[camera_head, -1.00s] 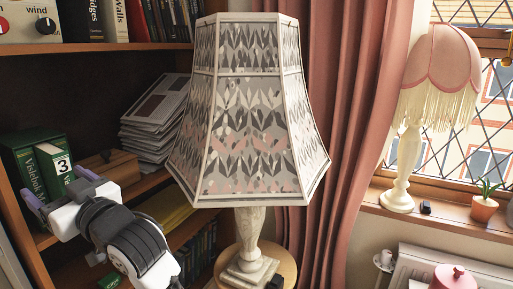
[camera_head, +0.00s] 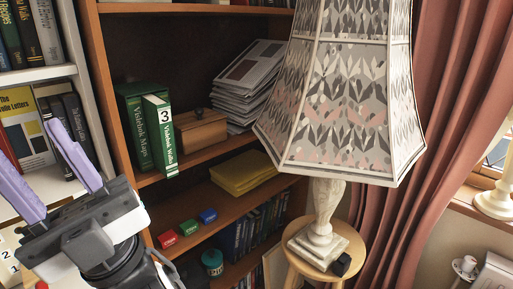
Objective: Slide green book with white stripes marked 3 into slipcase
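The green book with white stripes marked 3 (camera_head: 160,137) stands upright on a wooden shelf left of centre, its spine facing out. A wider dark green volume or case (camera_head: 134,127) with white lettering stands against its left side. I cannot tell whether this is the slipcase, and no open slipcase is plain to see. My gripper (camera_head: 27,131) is at the lower left, with two purple fingers spread apart and nothing visible between them. It is in front of the white bookcase, left of the green book and apart from it.
A wooden box (camera_head: 196,130) and stacked papers (camera_head: 246,88) sit right of the book. A large lamp (camera_head: 340,110) on a round stool (camera_head: 318,262) stands at the right front. A white bookcase (camera_head: 62,72) is at left. Small coloured blocks (camera_head: 188,227) lie on the lower shelf.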

